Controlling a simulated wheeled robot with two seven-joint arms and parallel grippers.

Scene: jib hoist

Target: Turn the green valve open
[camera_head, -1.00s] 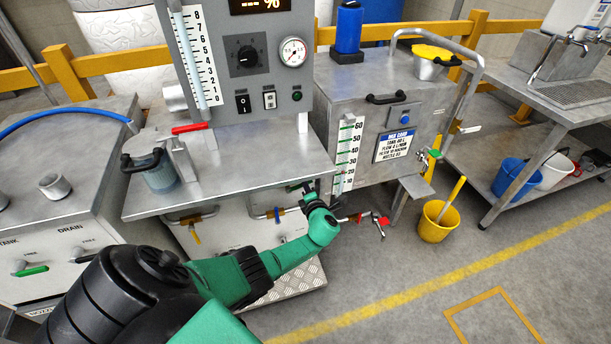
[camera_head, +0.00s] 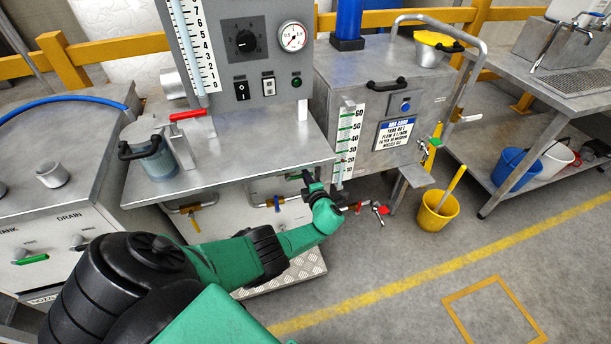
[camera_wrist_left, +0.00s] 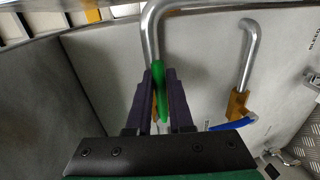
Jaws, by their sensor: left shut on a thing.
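The green valve handle (camera_wrist_left: 160,95) is long and narrow and lies between the fingers of my left gripper (camera_wrist_left: 159,75) in the left wrist view. The fingers are shut on it, one on each side. It sits by a bent silver pipe (camera_wrist_left: 150,38), and the fingers hide most of the valve body. In the head view my left gripper (camera_head: 307,181) is under the front edge of the steel bench (camera_head: 250,155), and I cannot make out the handle there. My right gripper is not in view.
A blue-handled valve (camera_wrist_left: 232,124) on another bent pipe is to the right in the wrist view. In the head view, a red-handled tap (camera_head: 380,210) is just right of my gripper. A yellow bucket (camera_head: 437,213) stands on the floor, with clear floor in front.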

